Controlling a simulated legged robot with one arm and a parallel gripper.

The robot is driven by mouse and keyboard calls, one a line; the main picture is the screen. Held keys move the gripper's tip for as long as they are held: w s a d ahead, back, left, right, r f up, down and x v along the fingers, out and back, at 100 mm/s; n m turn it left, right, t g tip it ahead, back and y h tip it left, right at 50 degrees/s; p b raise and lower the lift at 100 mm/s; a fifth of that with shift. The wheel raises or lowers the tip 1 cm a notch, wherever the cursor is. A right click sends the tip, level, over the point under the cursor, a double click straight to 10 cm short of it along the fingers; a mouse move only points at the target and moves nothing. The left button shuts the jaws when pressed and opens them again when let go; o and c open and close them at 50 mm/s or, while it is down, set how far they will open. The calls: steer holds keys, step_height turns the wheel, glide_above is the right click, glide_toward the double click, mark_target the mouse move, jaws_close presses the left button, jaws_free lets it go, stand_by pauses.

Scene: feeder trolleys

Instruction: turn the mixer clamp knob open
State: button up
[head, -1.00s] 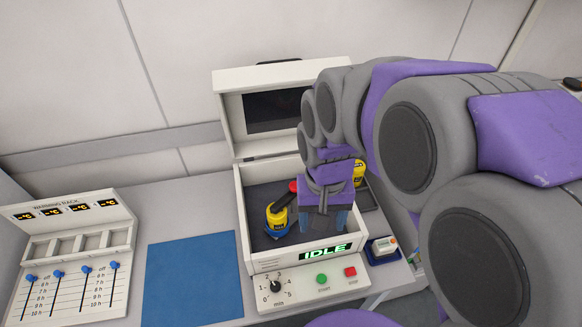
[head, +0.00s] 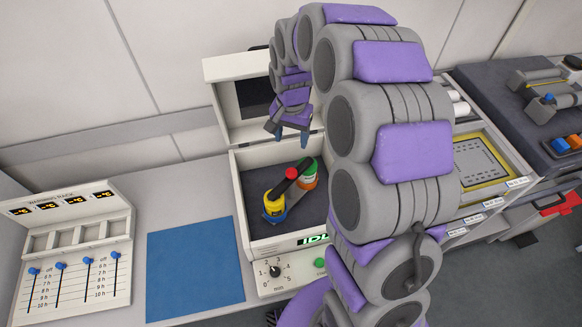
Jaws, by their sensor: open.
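The mixer (head: 240,205) is a white box with its lid (head: 222,100) raised and a dark bay inside. In the bay, a red clamp knob (head: 291,173) sits on a dark bar between a yellow-and-blue jar (head: 273,198) and a green-and-orange jar (head: 308,176). I cannot tell how far the knob is turned. My gripper (head: 289,138) is open and empty, fingers pointing down, above the back of the bay and apart from the knob. My arm hides the right side of the mixer and part of its display.
A warming rack (head: 72,240) with blue sliders stands at left. A blue mat (head: 195,262) lies clear beside the mixer. The mixer's dial (head: 275,272) and green button (head: 320,263) are on its front. A yellow-edged tray (head: 482,168) and a dark-topped trolley (head: 500,85) are at right.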

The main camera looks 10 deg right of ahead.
mark_target(291, 172)
step_height(291, 172, down, 16)
steer(key=shift+r+b, duration=0.25)
steer(key=shift+b, duration=0.25)
jaws_close()
stand_by(0.5)
